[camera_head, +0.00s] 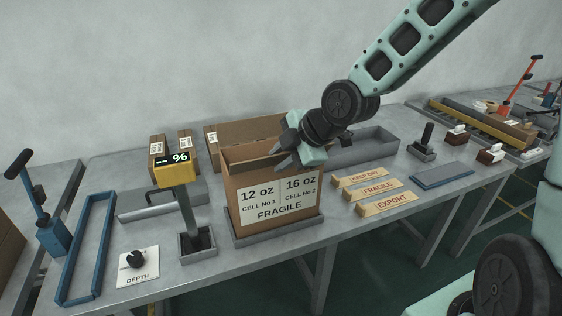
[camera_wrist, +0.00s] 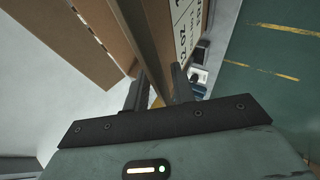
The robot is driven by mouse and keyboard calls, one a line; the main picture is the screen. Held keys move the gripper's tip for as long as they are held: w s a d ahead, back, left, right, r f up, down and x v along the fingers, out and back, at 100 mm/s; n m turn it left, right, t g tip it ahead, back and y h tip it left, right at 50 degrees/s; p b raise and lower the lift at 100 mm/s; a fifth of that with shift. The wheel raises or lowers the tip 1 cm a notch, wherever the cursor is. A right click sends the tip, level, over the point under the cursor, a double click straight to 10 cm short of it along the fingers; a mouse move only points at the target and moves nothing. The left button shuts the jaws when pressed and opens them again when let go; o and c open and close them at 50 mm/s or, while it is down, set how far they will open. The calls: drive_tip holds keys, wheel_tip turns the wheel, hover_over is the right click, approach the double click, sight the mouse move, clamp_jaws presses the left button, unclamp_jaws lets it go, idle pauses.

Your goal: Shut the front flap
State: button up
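An open cardboard box (camera_head: 231,193) stands upright in a shallow grey tray (camera_head: 277,236) on the table. Its labelled front faces me, reading 12 oz, 16 oz and FRAGILE. I cannot tell a separate front flap from the front panel. My gripper (camera_head: 278,160) is at the top of the box, right of its middle. In the wrist view my two dark fingers (camera_wrist: 157,92) are apart, with a cardboard edge (camera_wrist: 148,48) running between them. Whether they touch it is hidden.
A yellow gauge (camera_head: 174,170) on a post stands left of the box. Wooden blocks marked KEEP DRY, FRAGILE and EXPORT (camera_head: 392,204) lie to the right. A grey bin (camera_head: 365,150) is behind them. A blue frame (camera_head: 88,250) lies at left.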

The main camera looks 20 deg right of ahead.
clamp_jaws()
drive_tip(key=shift+r+p, duration=0.15)
drive_tip(key=shift+p, duration=0.25)
